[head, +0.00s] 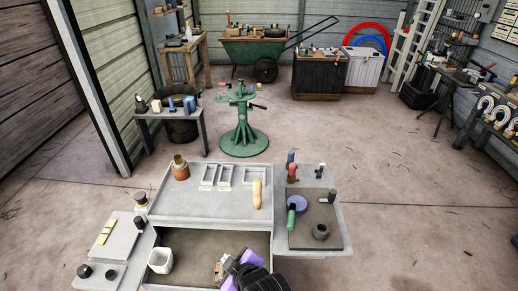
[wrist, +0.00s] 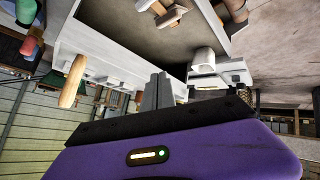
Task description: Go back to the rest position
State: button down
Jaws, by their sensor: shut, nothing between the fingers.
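My gripper (wrist: 157,92) shows in the wrist view with its two grey fingers together and nothing between them. In the head view my gripper (head: 233,265), with purple and black housing, is at the bottom centre, over the open bin of the grey caddy (head: 160,207). The caddy also fills the upper part of the wrist view (wrist: 100,42), seen tilted. A small brown wooden-handled item (head: 218,271) is in the bin beside my gripper; whether they touch I cannot tell. A white cup (head: 160,260) stands at the bin's left.
On the caddy are a tan handle (head: 257,194), a brown jar (head: 181,170), a green-handled tool (head: 291,218) and a dark ring-shaped piece (head: 321,231). A green stand (head: 243,130) and a small side table (head: 170,113) are beyond. Open floor (head: 420,190) lies to the right.

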jog(key=s+d+r+m+t+h, duration=0.1)
jog(key=s+d+r+m+t, duration=0.4)
jog(key=s+d, duration=0.45)
jog(key=s+d+r+m+t+h, duration=0.1)
jog(key=s+d+r+m+t, duration=0.2)
jog(key=s+d+r+m, duration=0.5)
jog(key=s+d+r+h, duration=0.1)
jog(key=s+d, duration=0.4)
jog(key=s, duration=0.4)
jog(key=s+d+r+g+h, duration=0.1)
jog(key=s+d+r+h, duration=0.1)
jog(key=s+d, duration=0.4)
jog(key=s, duration=0.3)
jog(key=shift+s+n, duration=0.3)
